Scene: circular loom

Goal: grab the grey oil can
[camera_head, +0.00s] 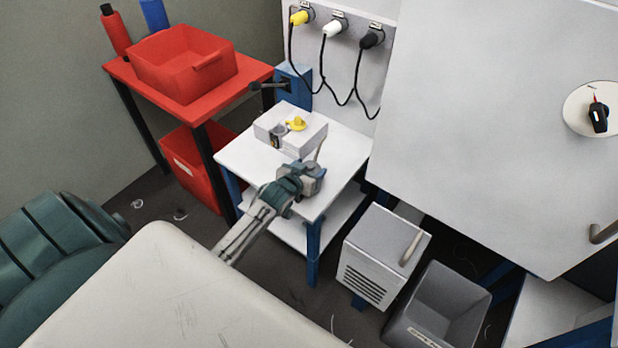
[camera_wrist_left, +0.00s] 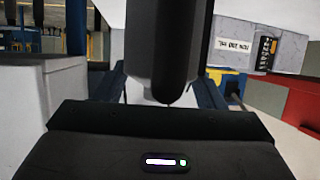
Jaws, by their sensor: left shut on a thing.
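My left gripper (camera_head: 300,178) is over the near right part of the small white table. It is shut on the grey oil can (camera_head: 315,172), a small grey body at the fingertips with a thin pale spout rising from it. The gripper hides much of the can, and I cannot tell whether it still touches the table. In the left wrist view a dark rounded shape (camera_wrist_left: 168,50) fills the middle, close to the camera; I cannot tell what it is. My right gripper is not in view.
The white table (camera_head: 240,158) bears a pale box (camera_head: 305,140) with a yellow piece on it, just behind the gripper. A red bin (camera_head: 185,70) on a red table stands at the back left. A grey cabinet (camera_head: 375,250) and dark grey bin (camera_head: 435,310) stand right.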

